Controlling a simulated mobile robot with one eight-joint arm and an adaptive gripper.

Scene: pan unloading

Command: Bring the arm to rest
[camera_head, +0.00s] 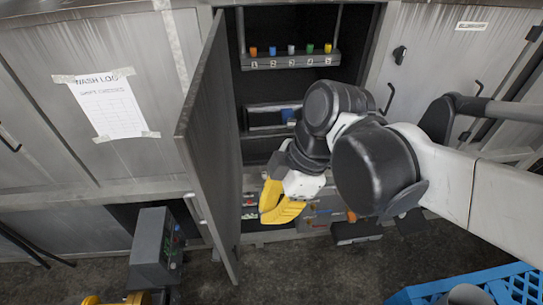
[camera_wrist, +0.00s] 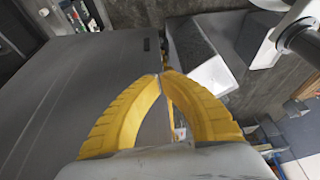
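My gripper (camera_head: 282,203) has yellow fingers and hangs low in front of the open cabinet, to the right of its swung-out door (camera_head: 210,150). In the wrist view the fingertips (camera_wrist: 162,77) meet and I see nothing held between them. A large grey panel, which looks like the door (camera_wrist: 75,85), fills the left of that view behind the fingers. I cannot tell whether the fingers touch it. My arm is bent and reaches in from the right, hiding part of the cabinet.
Inside the cabinet, a shelf rack (camera_head: 290,60) holds several small coloured items. A grey machine (camera_head: 157,248) stands at lower left of the door. A blue crate (camera_head: 500,288) is at bottom right. A paper wash log (camera_head: 108,105) is taped to the left panel. Floor between is bare.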

